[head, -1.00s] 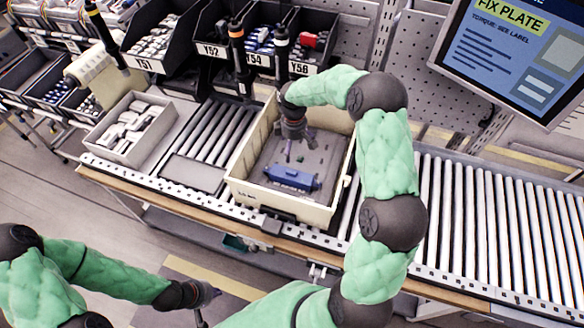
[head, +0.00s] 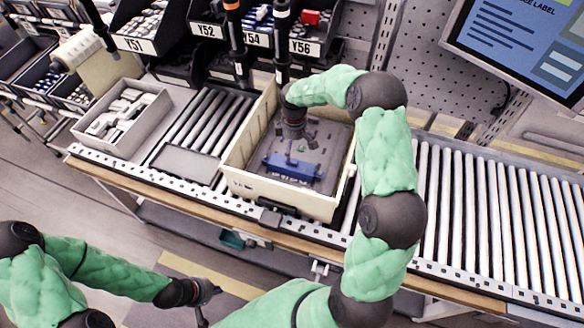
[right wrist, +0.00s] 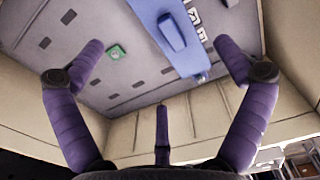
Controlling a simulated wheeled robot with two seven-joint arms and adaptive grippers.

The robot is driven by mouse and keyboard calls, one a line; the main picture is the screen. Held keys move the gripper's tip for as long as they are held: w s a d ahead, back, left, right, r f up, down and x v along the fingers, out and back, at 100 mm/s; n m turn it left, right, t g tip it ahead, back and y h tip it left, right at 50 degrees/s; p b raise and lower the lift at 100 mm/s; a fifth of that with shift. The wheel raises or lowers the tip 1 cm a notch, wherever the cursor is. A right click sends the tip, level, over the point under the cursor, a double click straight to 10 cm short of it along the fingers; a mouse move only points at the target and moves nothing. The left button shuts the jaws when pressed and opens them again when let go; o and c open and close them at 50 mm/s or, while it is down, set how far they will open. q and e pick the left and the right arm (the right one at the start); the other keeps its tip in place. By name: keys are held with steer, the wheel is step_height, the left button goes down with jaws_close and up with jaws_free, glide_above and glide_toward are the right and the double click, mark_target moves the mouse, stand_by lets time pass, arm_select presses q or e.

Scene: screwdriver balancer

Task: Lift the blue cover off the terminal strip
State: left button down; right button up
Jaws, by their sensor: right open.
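The blue cover (head: 291,168) lies on a grey plate (head: 324,156) inside a cream tote (head: 290,203). It also shows in the right wrist view (right wrist: 183,45) as a blue bar with a raised block, near the top centre. My right gripper (head: 294,146) is inside the tote, just above the cover. In the right wrist view its purple fingers (right wrist: 160,70) are spread, with nothing between them touching. The terminal strip itself is mostly hidden; pale marks show along the cover's edge. My left gripper (head: 207,302) is low at the front, off the bench, and its fingers are too small to read.
A green piece (right wrist: 116,52) sits on the plate beside the cover. The tote walls stand close around my right gripper. A grey box of white parts (head: 122,119) stands to the left. Tools hang above the back. The rollers (head: 490,215) at the right are clear.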

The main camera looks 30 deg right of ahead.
mark_target(293, 163)
step_height(293, 163, down, 5)
steer(key=shift+r+b, duration=0.2)
steer(key=shift+b, duration=0.1)
steer(key=shift+s+a+f+b, duration=0.15)
steer(key=shift+f+b, duration=0.15)
steer(key=shift+f, duration=1)
steer(key=shift+w+a+f+b, duration=0.1)
steer(key=shift+f+b, duration=0.15)
steer(key=shift+f, duration=1.05)
steer(key=shift+s+r, duration=0.1)
steer(key=c, duration=1.6)
